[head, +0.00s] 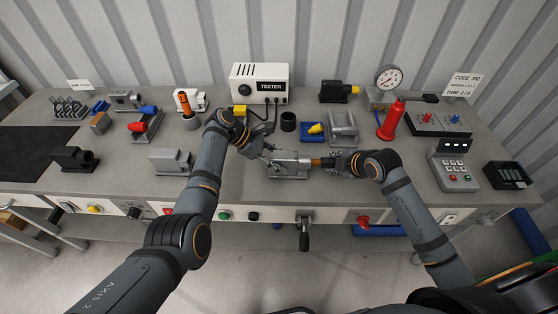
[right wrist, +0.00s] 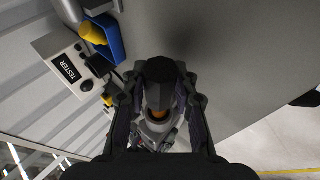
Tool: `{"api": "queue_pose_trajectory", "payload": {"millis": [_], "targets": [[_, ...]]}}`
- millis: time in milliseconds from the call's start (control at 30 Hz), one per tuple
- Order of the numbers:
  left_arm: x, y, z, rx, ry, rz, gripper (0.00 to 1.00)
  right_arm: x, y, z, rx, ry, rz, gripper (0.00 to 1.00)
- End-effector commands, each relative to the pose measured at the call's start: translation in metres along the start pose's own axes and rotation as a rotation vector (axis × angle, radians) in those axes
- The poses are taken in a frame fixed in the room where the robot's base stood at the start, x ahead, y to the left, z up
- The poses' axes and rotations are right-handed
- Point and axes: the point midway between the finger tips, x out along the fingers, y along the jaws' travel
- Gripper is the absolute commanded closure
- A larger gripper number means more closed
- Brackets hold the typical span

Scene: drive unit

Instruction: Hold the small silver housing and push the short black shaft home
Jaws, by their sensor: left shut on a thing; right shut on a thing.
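The small silver housing (head: 290,168) sits at the front middle of the bench. My left gripper (head: 268,158) is shut on its left end. My right gripper (head: 328,163) is at the right side of the housing, shut on the short black shaft. An orange-brown section (head: 316,162) shows between the housing and the right fingers, in line with the housing. In the right wrist view the dark shaft (right wrist: 160,92) lies between the fingers, with orange beside the silver housing (right wrist: 157,126). How deep the shaft sits is hidden.
Behind the housing are a blue tray (head: 311,138) with a yellow part, a grey bracket (head: 343,128) and a black cup (head: 288,121).

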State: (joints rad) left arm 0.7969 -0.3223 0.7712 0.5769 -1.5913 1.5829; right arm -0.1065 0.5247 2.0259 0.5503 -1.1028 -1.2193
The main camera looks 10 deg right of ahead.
Motion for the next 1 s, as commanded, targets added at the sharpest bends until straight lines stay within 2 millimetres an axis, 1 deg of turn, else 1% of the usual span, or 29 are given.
{"api": "queue_pose_trajectory", "payload": {"millis": [233, 767, 1000], "targets": [[0.0007, -0.0007, -0.0009, -0.001, 0.001, -0.002, 1.0, 0.0012, 0.0009, -0.0046, -0.001, 0.0, 0.002, 1.0], [0.0006, -0.0006, -0.0008, -0.001, 0.001, -0.002, 1.0, 0.0013, 0.0004, -0.0047, -0.001, 0.0, 0.002, 1.0], [0.0006, -0.0006, -0.0008, -0.001, 0.001, -0.002, 1.0, 0.003, 0.0005, -0.0097, 0.0, 0.001, 0.002, 1.0]]}}
